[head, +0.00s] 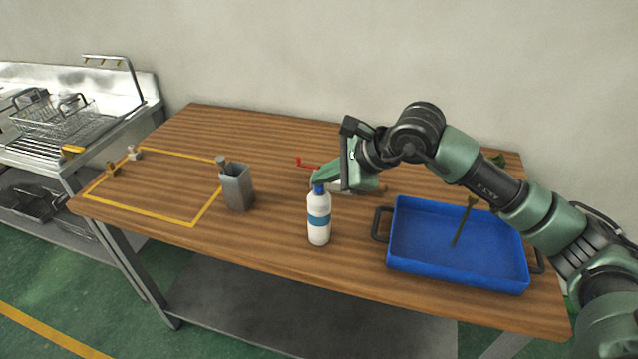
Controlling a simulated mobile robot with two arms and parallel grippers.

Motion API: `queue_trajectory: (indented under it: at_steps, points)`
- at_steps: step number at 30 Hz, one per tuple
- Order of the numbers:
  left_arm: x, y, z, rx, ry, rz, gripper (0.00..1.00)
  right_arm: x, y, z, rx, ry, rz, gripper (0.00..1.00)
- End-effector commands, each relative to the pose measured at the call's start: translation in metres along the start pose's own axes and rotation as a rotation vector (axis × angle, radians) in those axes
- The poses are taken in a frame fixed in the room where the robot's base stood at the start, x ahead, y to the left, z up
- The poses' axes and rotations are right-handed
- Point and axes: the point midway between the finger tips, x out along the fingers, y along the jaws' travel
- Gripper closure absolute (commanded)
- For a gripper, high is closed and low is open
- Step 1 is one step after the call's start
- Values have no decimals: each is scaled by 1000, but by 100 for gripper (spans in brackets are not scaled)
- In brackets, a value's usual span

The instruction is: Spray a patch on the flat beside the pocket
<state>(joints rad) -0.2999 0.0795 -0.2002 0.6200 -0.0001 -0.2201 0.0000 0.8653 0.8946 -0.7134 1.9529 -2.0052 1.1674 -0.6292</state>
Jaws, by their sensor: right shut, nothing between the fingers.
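A white spray bottle (318,230) with a blue band and blue top stands upright near the table's front edge in the head view. My right gripper (319,180) is at the bottle's top, shut with nothing between its fingers. I cannot tell whether it touches the top. A pale grey object (350,187) shows partly behind the gripper; most of it is hidden. I cannot make out the pocket or the flat beside it. My left gripper is not in view.
A grey square container (237,188) stands left of the bottle, by a yellow taped rectangle (150,216) with small tan pieces. A blue tray (420,262) holding a brownish tool (463,222) sits right. A red item (306,164) lies behind. A sink (140,97) stands far left.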

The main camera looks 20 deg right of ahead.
Motion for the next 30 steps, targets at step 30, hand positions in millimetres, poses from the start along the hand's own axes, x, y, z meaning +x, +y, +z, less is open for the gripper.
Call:
queue_trajectory:
  at_steps: [30]
  points:
    - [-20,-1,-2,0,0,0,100,-36,-27,26,0,-1,-1,100]
